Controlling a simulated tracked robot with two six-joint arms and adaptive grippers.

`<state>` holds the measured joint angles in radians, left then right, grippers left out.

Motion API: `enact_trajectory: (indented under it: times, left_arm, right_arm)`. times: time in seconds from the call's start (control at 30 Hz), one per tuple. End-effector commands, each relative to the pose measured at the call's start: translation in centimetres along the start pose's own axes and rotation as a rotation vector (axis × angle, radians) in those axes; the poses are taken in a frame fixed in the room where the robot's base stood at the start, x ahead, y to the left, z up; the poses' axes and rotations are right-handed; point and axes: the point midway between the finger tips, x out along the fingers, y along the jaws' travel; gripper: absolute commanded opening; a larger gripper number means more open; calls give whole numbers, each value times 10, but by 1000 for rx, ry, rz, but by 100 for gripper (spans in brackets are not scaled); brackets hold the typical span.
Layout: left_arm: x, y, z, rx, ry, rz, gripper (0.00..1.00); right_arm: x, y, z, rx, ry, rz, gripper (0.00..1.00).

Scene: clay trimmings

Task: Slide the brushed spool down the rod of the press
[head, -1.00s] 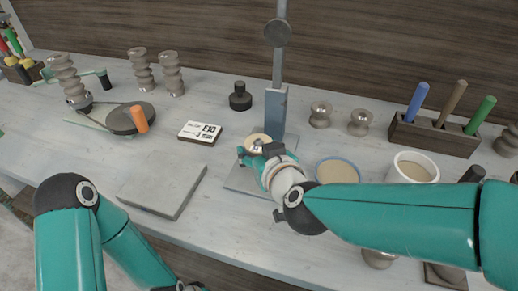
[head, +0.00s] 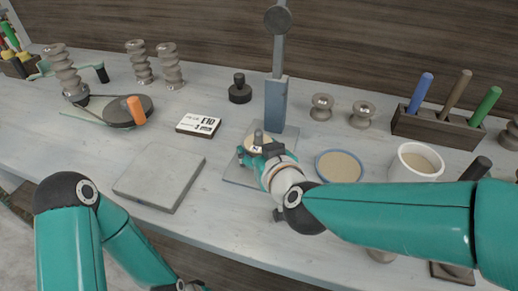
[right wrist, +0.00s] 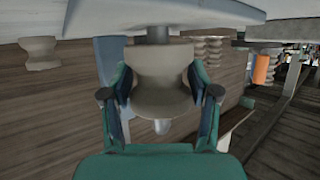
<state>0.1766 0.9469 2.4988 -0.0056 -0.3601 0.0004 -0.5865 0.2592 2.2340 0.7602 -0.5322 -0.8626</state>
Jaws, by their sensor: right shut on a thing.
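The press has a blue-grey column (head: 275,108) on a flat grey base plate (head: 238,174). A short dark rod (head: 258,137) pokes up through the top of the pale brushed spool (head: 250,143). My right gripper (head: 256,157) is shut on the spool's sides. In the right wrist view, upside down, the spool (right wrist: 160,78) sits between both fingers and is around the rod (right wrist: 158,35). A stretch of bare rod shows between the spool and the base, so the spool is above the plate. My left arm shows at lower left, but its gripper is out of frame.
A round cream-topped dish (head: 339,167) and a white tub (head: 416,163) stand right of the press. Two metal spools (head: 321,108) and a tool block (head: 436,130) are behind. A grey slab (head: 160,177) and a label card (head: 198,124) lie left.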

Motion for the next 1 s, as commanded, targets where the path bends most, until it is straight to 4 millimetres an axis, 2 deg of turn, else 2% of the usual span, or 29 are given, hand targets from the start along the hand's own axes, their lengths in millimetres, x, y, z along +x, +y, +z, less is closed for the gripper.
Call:
enact_trajectory:
  times: [0.03, 0.07, 0.23, 0.67, 0.87, 1.0]
  left_arm:
    - [0, 0, 0, 0, 0, 0, 40]
    - [0, 0, 0, 0, 0, 0, 40]
    - [0, 0, 0, 0, 0, 0, 40]
    - [-1, 0, 0, 0, 1, 0, 40]
    - [-1, 0, 0, 0, 0, 0, 40]
    - [-1, 0, 0, 0, 0, 0, 40]
  right_arm:
    - [0, 0, -1, 0, 1, 0, 15]
    - [0, 0, -1, 0, 1, 0, 62]
    - [0, 0, 0, 0, 0, 0, 90]
    - [-5, 0, 0, 1, -1, -1, 90]
    - [-33, 0, -1, 1, 3, -2, 90]
    - [-62, 0, -1, 2, 4, -3, 90]
